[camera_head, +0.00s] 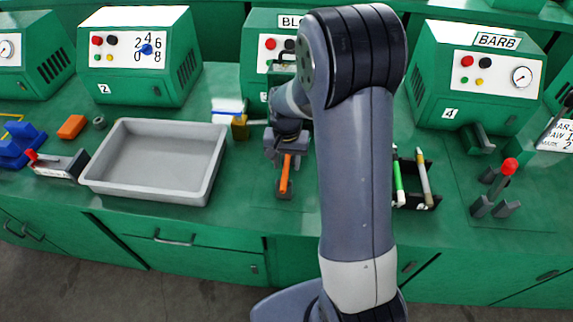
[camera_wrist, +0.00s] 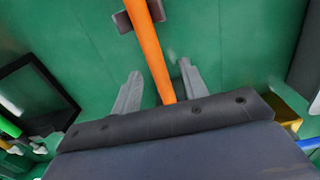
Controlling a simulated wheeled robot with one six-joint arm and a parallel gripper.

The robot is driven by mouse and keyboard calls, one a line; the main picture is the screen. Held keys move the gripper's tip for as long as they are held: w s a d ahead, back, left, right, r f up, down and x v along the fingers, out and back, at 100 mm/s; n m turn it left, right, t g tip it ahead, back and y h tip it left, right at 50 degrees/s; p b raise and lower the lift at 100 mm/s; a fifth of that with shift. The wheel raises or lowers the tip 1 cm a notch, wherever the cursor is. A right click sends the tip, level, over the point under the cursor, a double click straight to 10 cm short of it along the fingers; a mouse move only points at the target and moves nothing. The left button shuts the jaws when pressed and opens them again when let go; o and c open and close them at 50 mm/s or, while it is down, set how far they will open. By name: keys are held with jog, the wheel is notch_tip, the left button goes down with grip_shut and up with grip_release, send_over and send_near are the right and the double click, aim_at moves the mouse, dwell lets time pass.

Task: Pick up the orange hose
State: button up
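The orange hose (camera_head: 285,176) is a thin straight length on the green bench, its near end over a small dark support (camera_head: 284,191). In the wrist view the orange hose (camera_wrist: 150,45) runs from the top edge down between my fingers, crossing a grey-brown support (camera_wrist: 127,21). My gripper (camera_head: 286,146) is over the far part of the hose. In the wrist view my gripper (camera_wrist: 160,90) is open, one finger on each side of the hose, with gaps visible. The hose's far end is hidden by the gripper body.
A grey tray (camera_head: 150,195) stands to the left. A dark rack (camera_head: 420,200) with green and yellowish hoses is to the right, behind my arm. Green machines (camera_head: 140,55) line the back. A red-handled tool (camera_head: 505,170) stands far right.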

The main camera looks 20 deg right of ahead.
grip_shut()
jog(key=shift+r, duration=0.1)
dwell(0.3)
